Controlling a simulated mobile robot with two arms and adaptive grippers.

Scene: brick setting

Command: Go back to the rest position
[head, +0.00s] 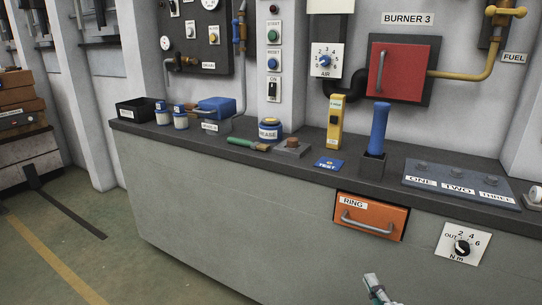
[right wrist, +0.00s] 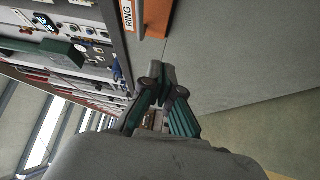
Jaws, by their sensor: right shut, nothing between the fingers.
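My right gripper (head: 374,286) shows at the bottom of the head view, in front of the grey counter front and below the orange drawer. In the right wrist view its fingers (right wrist: 165,75) are shut with nothing between them. It is apart from the counter and touches nothing that I can see. My left gripper is not in either view.
The orange RING drawer (head: 371,217) looks shut, with a dial plate (head: 463,244) to its right. The dark countertop (head: 230,127) holds a blue-handled tool (head: 379,130), a yellow device (head: 335,122) and a grease tin (head: 270,130). Open floor (head: 75,215) lies at left.

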